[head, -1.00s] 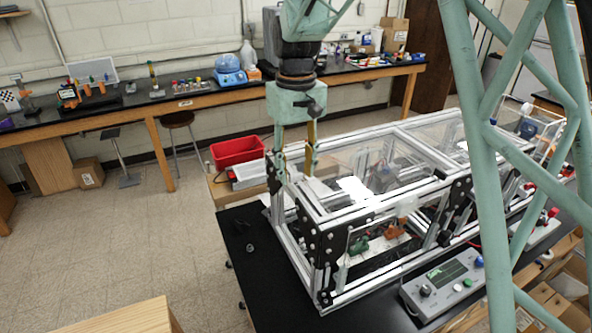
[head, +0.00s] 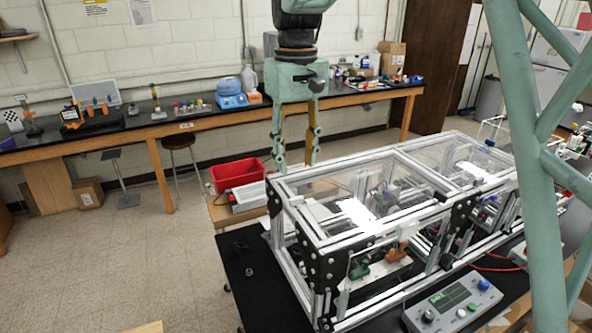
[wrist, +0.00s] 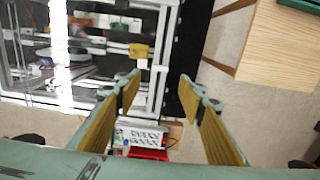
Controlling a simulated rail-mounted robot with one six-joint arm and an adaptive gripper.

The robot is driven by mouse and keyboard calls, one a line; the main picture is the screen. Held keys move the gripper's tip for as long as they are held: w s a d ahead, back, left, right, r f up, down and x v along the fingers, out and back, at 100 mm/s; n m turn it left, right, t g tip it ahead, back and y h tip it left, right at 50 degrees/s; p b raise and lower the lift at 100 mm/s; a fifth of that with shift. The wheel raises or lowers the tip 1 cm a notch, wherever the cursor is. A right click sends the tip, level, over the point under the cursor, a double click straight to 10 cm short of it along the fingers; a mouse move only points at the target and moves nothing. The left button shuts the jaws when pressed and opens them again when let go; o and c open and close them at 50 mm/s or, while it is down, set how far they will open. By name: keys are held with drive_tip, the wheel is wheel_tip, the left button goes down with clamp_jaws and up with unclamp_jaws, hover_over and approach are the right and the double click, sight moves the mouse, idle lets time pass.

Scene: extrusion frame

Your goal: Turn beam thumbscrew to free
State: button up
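The aluminium extrusion frame (head: 292,207) with clear panels stands on the black bench right of and below my gripper in the head view. My gripper (head: 296,160) points down near the frame's far left corner, its two fingers apart with nothing between them. In the wrist view my gripper (wrist: 158,84) is open, with frame bars (wrist: 157,60) ahead of its left finger. A small yellow block (wrist: 139,50) sits on the frame there. I cannot tell which part is the beam thumbscrew. It may be hidden or too small.
A red bin (head: 238,173) and a white power strip-like box (head: 248,196) lie beyond the frame's left side. A grey control box (head: 453,306) stands in front. Green and orange parts (head: 398,252) sit inside the frame. Black bench top (head: 262,292) is mostly clear at front left.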

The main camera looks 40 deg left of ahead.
drive_tip(key=shift+r, duration=0.6)
idle(0.3)
